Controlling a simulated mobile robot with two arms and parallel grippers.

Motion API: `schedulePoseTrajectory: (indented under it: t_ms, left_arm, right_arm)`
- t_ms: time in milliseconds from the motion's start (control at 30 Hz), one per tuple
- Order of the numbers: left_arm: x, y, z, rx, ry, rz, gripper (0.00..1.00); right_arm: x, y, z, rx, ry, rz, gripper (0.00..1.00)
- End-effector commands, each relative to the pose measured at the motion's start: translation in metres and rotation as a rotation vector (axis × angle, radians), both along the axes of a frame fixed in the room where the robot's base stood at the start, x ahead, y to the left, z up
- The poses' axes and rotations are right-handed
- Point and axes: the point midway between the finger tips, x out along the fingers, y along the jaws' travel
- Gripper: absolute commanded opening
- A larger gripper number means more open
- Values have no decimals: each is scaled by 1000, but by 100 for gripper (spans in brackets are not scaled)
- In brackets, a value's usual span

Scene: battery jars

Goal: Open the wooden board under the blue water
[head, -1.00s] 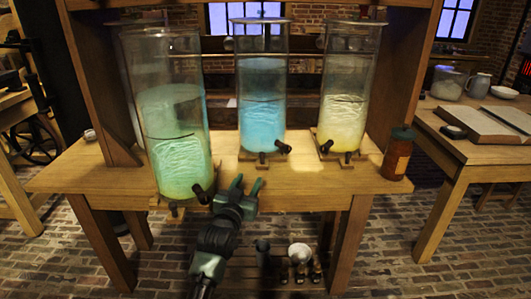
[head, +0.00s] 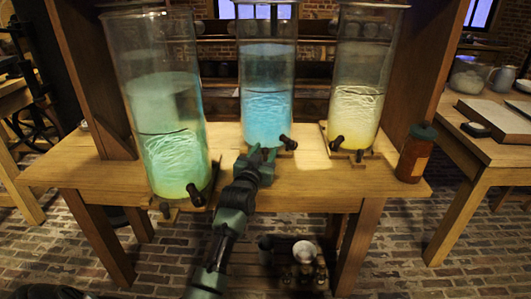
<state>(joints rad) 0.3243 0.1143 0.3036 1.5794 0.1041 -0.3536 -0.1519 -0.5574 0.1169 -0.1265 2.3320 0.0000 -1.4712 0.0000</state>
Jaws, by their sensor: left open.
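The blue water (head: 266,112) fills the lower part of the middle glass jar on the wooden table. A thin wooden board (head: 285,154) lies under this jar; its front is partly hidden by my left gripper. A dark tap (head: 288,143) sticks out at the jar's lower right. My left gripper (head: 259,155) is open at the front of the jar's base, close to the board. I cannot tell whether it touches the board.
A green-water jar (head: 170,130) stands at left and a yellow-water jar (head: 356,110) at right, each with taps. A brown bottle (head: 415,153) stands near the table's right end. The tabletop (head: 310,190) is clear in front of the yellow jar.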

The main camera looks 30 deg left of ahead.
Motion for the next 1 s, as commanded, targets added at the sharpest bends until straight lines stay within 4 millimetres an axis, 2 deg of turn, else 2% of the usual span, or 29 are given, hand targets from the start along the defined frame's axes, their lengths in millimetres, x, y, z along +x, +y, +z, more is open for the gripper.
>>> schedulePoseTrajectory:
  t_ms: [333, 367, 500, 1000]
  left_arm:
    - [6, 2, 0, 1, 0, 0, 42]
    - [6, 2, 0, 1, 0, 0, 36]
    - [6, 2, 0, 1, 0, 0, 0]
    - [6, 2, 0, 1, 0, 0, 0]
  right_arm:
    - [-1, 0, 5, -1, -2, 0, 55]
    - [-1, 0, 5, -1, -2, 0, 55]
    - [-1, 0, 5, 0, -2, -1, 55]
    - [-1, -1, 5, 0, -2, -1, 55]
